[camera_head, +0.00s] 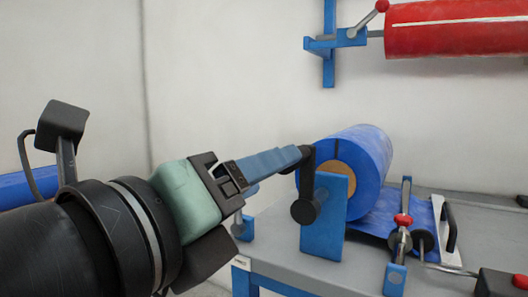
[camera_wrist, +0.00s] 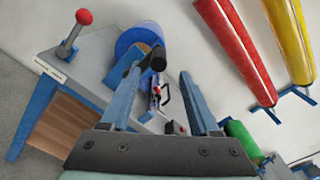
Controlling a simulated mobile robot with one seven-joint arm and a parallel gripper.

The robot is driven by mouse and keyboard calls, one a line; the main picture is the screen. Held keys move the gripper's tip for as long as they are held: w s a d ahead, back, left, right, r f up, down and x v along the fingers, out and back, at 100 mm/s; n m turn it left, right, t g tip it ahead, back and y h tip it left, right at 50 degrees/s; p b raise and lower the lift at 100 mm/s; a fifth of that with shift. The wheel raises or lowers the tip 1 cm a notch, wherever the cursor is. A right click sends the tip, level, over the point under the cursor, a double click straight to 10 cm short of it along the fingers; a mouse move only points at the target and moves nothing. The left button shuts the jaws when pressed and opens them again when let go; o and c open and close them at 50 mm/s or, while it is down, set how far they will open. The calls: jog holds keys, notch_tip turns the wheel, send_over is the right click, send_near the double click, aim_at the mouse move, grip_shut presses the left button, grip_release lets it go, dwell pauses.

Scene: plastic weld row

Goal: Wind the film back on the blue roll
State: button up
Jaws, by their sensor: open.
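The blue roll (camera_head: 372,158) of film lies on its side above the grey bench, on a blue stand (camera_head: 325,225). It also shows in the wrist view (camera_wrist: 132,40). Blue film (camera_head: 379,222) runs from its underside to the right along the bench. A black crank (camera_head: 307,180) with a round grip is at the roll's near end; its dark end (camera_wrist: 157,61) shows ahead between my fingers in the wrist view. My gripper (camera_head: 300,155) is open, its blue fingertips by the crank's upper part. I cannot tell if they touch it.
A cross bar with a red knob (camera_head: 403,220) and a black handle (camera_head: 448,226) stand right of the roll on the bench (camera_head: 280,255). A red roll (camera_head: 455,27) hangs on the wall above. A red-knobbed lever (camera_wrist: 75,33) and a yellow roll (camera_wrist: 289,35) show in the wrist view.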

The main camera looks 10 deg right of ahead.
jog(key=shift+v, duration=1.4)
